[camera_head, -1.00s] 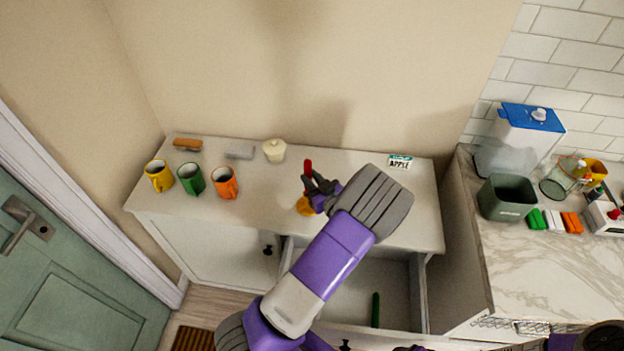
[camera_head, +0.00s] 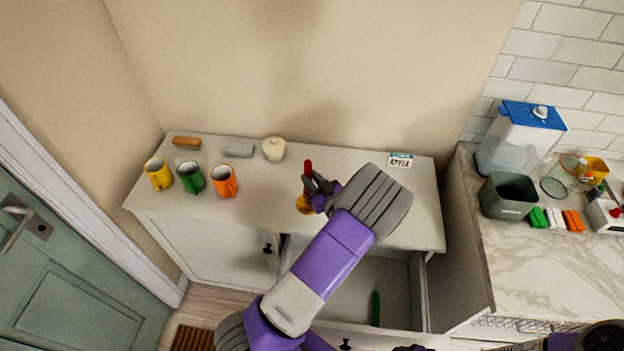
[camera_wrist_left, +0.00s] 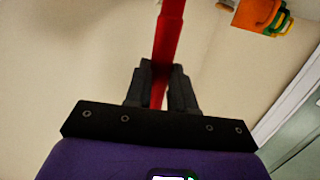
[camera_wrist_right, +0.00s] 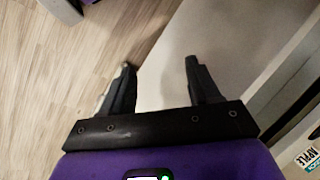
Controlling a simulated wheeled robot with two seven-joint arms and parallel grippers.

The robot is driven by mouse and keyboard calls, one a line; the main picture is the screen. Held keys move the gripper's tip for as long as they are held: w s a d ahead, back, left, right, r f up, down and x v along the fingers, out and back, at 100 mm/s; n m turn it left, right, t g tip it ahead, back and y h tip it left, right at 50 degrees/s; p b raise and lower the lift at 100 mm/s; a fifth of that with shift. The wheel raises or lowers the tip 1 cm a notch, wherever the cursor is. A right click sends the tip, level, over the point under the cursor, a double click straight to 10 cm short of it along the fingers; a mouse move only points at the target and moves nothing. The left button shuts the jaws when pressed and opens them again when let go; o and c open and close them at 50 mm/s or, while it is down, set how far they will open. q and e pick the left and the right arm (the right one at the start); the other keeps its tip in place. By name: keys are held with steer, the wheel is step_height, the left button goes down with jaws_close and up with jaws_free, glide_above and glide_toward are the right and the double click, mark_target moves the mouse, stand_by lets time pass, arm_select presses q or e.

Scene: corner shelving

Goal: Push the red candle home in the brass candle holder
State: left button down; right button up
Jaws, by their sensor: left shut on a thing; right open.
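My left gripper (camera_head: 313,186) is shut on the red candle (camera_head: 308,167), which stands roughly upright and sticks up above the fingers. The candle (camera_wrist_left: 169,35) runs up from between both fingers in the left wrist view. The brass candle holder (camera_head: 303,205) is on the white cabinet top just below the gripper, partly hidden by the fingers and hand. The candle's lower end is hidden, so I cannot tell how deep it sits in the holder. My right gripper (camera_wrist_right: 158,80) is open and empty in the right wrist view.
Yellow (camera_head: 158,174), green (camera_head: 190,178) and orange mugs (camera_head: 224,181) stand to the left on the cabinet top (camera_head: 265,190). A cream lidded jar (camera_head: 274,149) stands behind. An open drawer (camera_head: 345,290) lies below. The cabinet top's right part is mostly clear.

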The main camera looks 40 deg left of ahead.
arm_select(q)
steer(key=shift+f+b, duration=0.8)
steer(key=shift+f, duration=0.3)
steer(key=c, duration=0.9)
jaws_free()
steer(key=shift+d, duration=0.1)
steer(key=v, duration=0.7)
steer(key=shift+s+d+p, duration=0.1)
steer(key=shift+d+p, duration=0.15)
steer(key=shift+p, duration=0.1)
steer(key=shift+a, duration=0.15)
steer(key=x, duration=0.2)
steer(key=r+x, duration=0.1)
steer(key=x, duration=0.4)
steer(key=shift+a+r, duration=0.2)
steer(key=shift+r, duration=0.05)
steer(key=shift+f, duration=0.1)
